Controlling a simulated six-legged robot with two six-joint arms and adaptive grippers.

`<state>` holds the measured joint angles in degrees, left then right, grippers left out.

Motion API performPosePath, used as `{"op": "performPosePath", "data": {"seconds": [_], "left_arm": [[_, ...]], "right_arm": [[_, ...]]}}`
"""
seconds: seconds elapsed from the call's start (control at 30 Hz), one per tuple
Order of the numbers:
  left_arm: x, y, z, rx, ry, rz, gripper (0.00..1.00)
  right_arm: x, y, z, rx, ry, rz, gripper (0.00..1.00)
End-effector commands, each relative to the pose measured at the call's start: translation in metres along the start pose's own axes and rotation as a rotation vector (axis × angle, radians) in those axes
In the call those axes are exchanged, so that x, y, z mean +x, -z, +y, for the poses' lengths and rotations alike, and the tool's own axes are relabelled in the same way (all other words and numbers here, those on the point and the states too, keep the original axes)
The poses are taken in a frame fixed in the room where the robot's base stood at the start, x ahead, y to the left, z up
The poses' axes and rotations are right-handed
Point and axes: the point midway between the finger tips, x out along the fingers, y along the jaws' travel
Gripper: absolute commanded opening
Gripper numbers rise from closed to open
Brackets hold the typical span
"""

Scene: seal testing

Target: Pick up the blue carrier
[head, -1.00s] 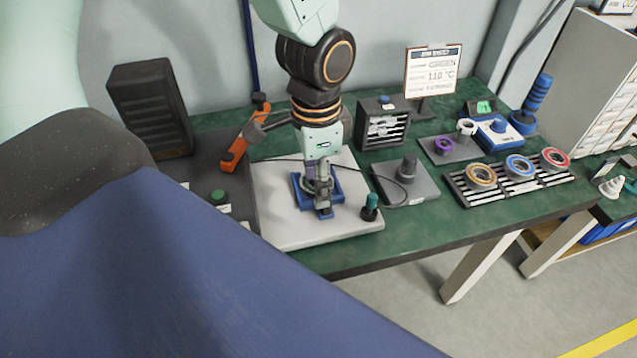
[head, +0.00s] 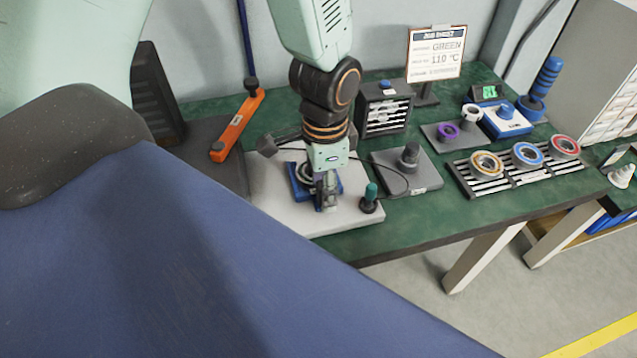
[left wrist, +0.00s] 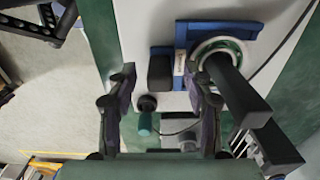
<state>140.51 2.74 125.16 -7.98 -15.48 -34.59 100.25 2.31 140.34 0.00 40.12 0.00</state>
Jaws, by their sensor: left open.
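The blue carrier (head: 297,190) lies on a pale plate (head: 350,218) on the green bench, partly hidden by my left gripper (head: 327,200) in the head view. The carrier also shows in the left wrist view (left wrist: 222,27), holding a ring with a green inside (left wrist: 218,46). A dark block (left wrist: 160,73) stands at the carrier's tab. My left gripper (left wrist: 160,85) is open, with one finger on each side of that block in the picture. I cannot tell whether the fingers touch it. My right gripper is not in view.
A dark knob with a teal top (head: 370,197) stands close right of the gripper. An orange lever (head: 237,125) is behind left. A grey block with a post (head: 408,165), a rack of rings (head: 515,170) and a sign (head: 435,53) are to the right.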

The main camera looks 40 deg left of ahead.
Motion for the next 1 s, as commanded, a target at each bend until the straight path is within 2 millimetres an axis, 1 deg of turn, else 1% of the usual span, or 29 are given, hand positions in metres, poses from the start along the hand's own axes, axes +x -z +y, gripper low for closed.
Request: {"op": "performPosePath", "data": {"seconds": [0.07, 0.27, 0.87, 1.0], "left_arm": [[0.0035, 0.0004, -0.0006, 0.0, 0.0, 0.001, 0.51], [0.0031, 0.001, -0.0021, 0.0, 0.0, 0.001, 0.51], [0.0028, 0.0007, -0.0025, -0.001, 0.0, 0.001, 0.01], [0.0028, 0.0008, -0.0026, -0.001, 0.0, 0.001, 0.0]], "right_arm": [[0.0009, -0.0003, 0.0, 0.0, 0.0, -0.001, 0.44], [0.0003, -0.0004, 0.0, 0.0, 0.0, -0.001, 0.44], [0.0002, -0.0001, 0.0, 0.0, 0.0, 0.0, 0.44], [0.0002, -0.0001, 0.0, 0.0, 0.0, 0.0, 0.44]]}}
